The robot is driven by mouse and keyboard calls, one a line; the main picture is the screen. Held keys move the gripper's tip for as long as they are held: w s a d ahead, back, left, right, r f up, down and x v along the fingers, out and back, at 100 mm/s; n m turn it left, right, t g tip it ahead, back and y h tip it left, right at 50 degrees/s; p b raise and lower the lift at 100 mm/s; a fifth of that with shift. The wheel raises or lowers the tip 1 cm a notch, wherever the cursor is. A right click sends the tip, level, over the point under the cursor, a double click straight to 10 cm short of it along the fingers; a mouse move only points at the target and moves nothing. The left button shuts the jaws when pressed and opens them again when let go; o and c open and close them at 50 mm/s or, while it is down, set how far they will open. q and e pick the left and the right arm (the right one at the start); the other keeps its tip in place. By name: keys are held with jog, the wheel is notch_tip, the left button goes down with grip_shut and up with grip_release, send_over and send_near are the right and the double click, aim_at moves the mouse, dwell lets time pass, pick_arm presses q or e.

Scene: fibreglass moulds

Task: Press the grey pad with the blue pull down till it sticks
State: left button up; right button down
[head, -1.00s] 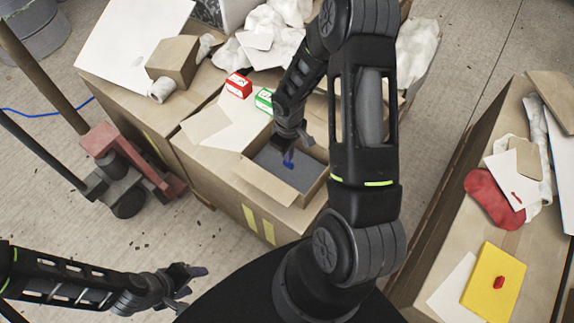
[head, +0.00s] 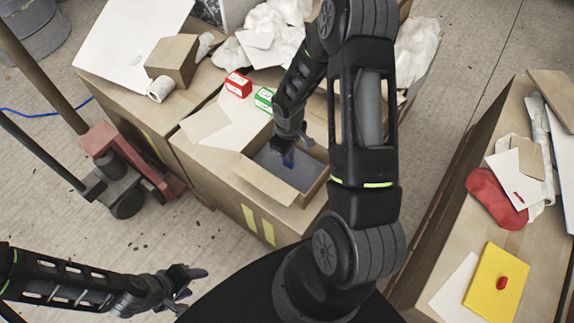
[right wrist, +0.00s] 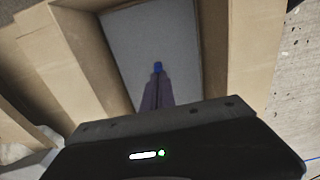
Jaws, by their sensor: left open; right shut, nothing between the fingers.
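The grey pad (head: 290,172) lies inside an open cardboard box (head: 262,194); it also shows in the right wrist view (right wrist: 150,38). The blue pull (right wrist: 158,67) stands on the pad just past my right fingertips in the right wrist view. In the head view it is mostly hidden by my right gripper (head: 289,154). My right gripper is shut with nothing between the fingers and points down into the box at the pull; I cannot tell whether it touches. My left gripper (head: 186,280) is open and empty, low at the left, away from the box.
A red box (head: 238,85) and a green box (head: 264,99) stand behind the cardboard box. A red pallet jack (head: 125,160) is at the left.

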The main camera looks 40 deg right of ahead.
dwell(0.5)
jog(key=shift+r+p, duration=2.45)
jog(key=shift+r, duration=1)
pick_arm(q)
notch_tip(320, 180, up, 5)
jog(key=shift+f, duration=0.1)
jog(key=shift+f, duration=0.1)
